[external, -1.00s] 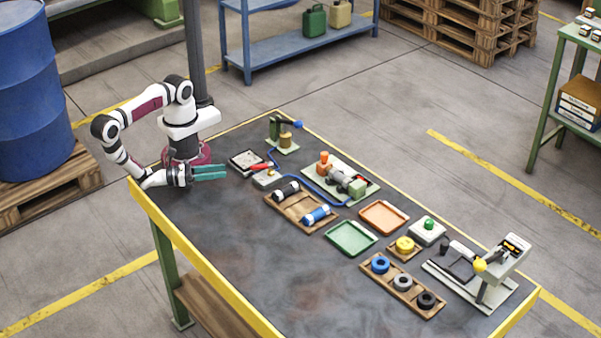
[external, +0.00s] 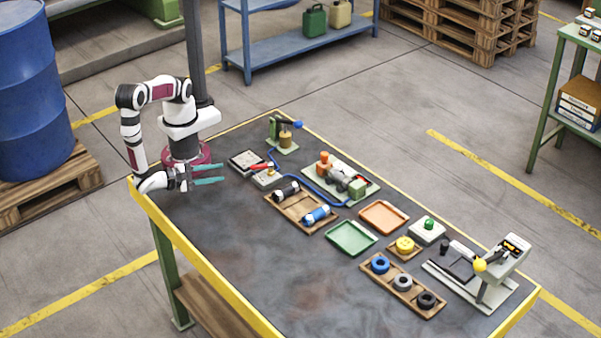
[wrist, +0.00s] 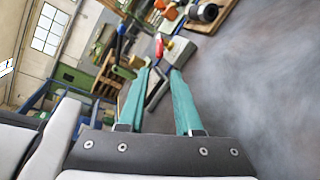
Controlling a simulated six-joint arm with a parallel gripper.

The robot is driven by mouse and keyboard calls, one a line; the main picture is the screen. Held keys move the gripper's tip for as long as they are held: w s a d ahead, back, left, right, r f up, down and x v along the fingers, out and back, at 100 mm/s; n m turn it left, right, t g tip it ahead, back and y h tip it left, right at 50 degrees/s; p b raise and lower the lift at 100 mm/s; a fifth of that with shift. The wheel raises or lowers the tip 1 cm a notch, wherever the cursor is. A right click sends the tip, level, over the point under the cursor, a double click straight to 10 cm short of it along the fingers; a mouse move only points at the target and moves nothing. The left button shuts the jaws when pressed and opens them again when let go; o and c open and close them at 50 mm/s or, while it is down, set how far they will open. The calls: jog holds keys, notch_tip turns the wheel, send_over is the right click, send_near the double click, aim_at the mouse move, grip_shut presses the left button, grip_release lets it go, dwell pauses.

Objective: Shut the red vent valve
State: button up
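The red vent valve shows as a red lever (external: 260,167) on a small pale block (external: 268,180) near the left end of the bench. Its red lever also shows in the wrist view (wrist: 159,46), beyond the fingertips. My gripper (external: 221,175) has two teal fingers, spread apart with nothing between them. It is held level at the bench's left end, to the left of the valve and apart from it. In the wrist view my gripper (wrist: 162,68) points towards the valve. The exact angle of the lever is hard to tell.
A blue hose (external: 312,190) runs from the valve area towards a pump unit (external: 346,184). A wooden tray (external: 284,202) with cylinders stands to the right. The bench's near side is clear.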

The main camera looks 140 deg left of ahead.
aim_at(253, 168)
jog(key=x, duration=1.5)
jog(key=shift+a+f, duration=0.15)
jog(key=shift+a, duration=0.05)
jog(key=shift+c, duration=0.2)
grip_shut()
